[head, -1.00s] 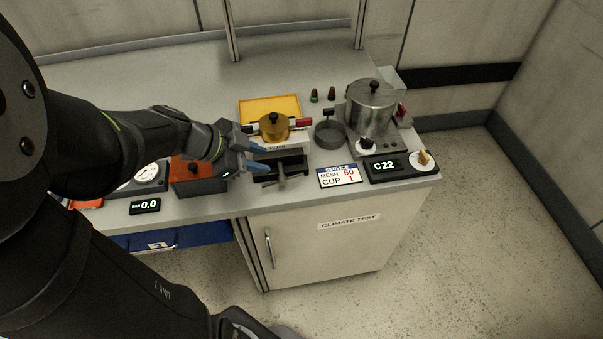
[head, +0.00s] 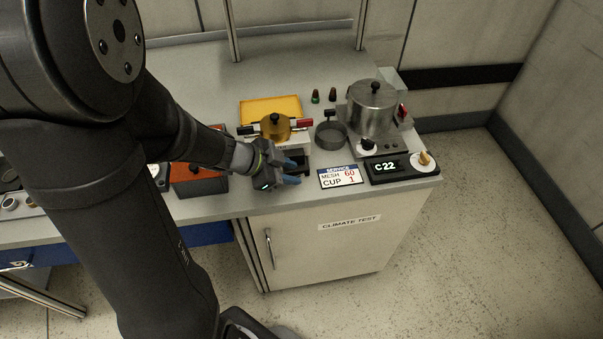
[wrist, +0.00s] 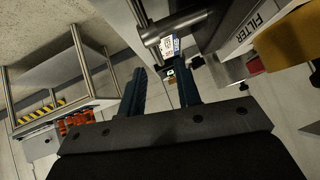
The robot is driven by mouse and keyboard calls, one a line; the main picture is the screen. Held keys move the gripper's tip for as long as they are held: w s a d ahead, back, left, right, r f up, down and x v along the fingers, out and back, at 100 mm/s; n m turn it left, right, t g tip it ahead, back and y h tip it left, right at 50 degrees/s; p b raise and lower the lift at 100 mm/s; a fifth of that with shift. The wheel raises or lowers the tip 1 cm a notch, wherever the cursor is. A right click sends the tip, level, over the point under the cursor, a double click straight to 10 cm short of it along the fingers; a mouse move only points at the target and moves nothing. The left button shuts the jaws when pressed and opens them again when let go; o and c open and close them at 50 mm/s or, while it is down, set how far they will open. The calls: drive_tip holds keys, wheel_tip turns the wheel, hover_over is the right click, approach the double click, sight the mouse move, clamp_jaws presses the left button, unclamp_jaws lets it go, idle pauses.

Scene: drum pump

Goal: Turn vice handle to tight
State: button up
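The vice (head: 300,159) is a dark block on the bench below the brass-lidded filter pot; my gripper covers most of it in the head view. Its metal handle (wrist: 151,34) shows in the wrist view as a grey screw end with a thin crossbar. My gripper (head: 291,172) is in front of the vice, with its blue fingers pointing right. In the wrist view, my gripper (wrist: 160,70) is open, with a clear gap between the fingers. The handle appears just beyond the fingertips; I cannot tell whether they touch it. Nothing is held.
The filter pot (head: 275,127) stands just behind the vice. An orange-topped box (head: 199,180) is left of my gripper. The bench's front edge is close.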

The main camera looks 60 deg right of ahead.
sight(301, 175)
drive_tip(key=shift+x, duration=2.4)
drive_tip(key=shift+c, duration=0.4)
clamp_jaws()
